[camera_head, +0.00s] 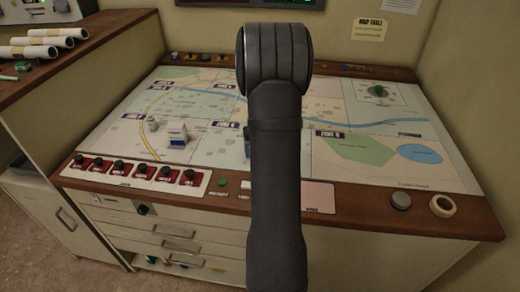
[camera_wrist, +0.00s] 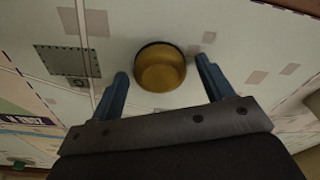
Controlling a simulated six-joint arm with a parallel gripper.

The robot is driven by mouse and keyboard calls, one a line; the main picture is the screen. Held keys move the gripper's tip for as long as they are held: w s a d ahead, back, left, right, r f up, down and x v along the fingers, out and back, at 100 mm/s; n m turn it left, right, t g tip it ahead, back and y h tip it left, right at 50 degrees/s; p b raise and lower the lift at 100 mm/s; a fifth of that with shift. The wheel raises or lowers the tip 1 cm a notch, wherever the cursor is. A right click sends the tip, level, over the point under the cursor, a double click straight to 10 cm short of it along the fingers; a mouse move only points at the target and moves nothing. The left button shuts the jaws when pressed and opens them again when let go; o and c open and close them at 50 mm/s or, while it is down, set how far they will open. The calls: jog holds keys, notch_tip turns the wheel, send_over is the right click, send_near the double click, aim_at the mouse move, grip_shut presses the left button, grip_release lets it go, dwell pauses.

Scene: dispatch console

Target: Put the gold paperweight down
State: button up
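The gold paperweight (camera_wrist: 160,72) shows in the wrist view as a round, gold-coloured piece with a dark rim. It appears to rest on the pale map surface. My gripper (camera_wrist: 162,67) is open, with one blue finger on each side of the paperweight. A gap shows between the paperweight and each finger, and nothing is held. In the head view my dark arm stands in front of the middle of the map table (camera_head: 330,98) and hides the gripper and the paperweight.
A small white block-like item (camera_head: 177,136) stands on the map at left. A green knob (camera_head: 378,90) sits on a plate at back right. Red switches (camera_head: 133,171), a grey disc (camera_head: 400,200) and a tape roll (camera_head: 443,205) line the front edge. The map's right side is mostly clear.

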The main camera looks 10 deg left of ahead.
jog(key=shift+o, duration=0.4)
notch_tip(320, 180, up, 12)
jog(key=s, duration=0.1)
jog(key=shift+s+d+r, duration=0.15)
jog(key=shift+d, duration=0.15)
jog(key=shift+s, duration=0.1)
